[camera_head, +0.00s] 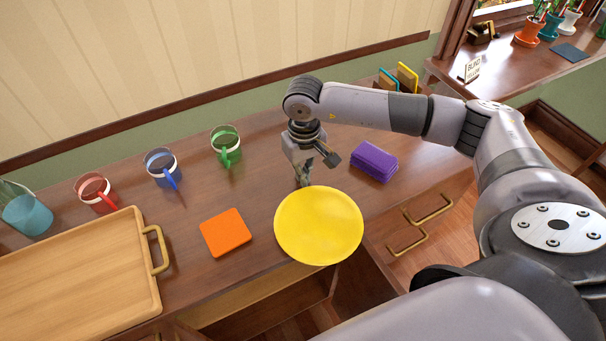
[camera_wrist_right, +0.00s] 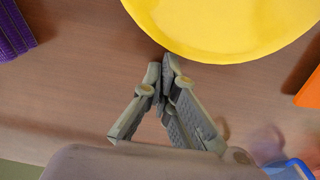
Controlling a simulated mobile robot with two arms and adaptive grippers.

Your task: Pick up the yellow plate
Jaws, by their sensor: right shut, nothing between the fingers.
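The yellow plate (camera_head: 319,227) lies on the wooden counter in the head view, near its front edge. It also fills the top of the right wrist view (camera_wrist_right: 225,25). My right gripper (camera_head: 304,184) points down just behind the plate's far rim. In the right wrist view the fingertips (camera_wrist_right: 161,68) are together, empty, and close to the plate's rim. I cannot tell whether they touch it. My left gripper is not in view.
An orange square (camera_head: 225,232) lies left of the plate, and a purple block (camera_head: 374,162) lies right of it. Green (camera_head: 226,146), blue (camera_head: 162,167) and red (camera_head: 96,191) mugs stand at the back. A wooden tray (camera_head: 148,262) is at the left.

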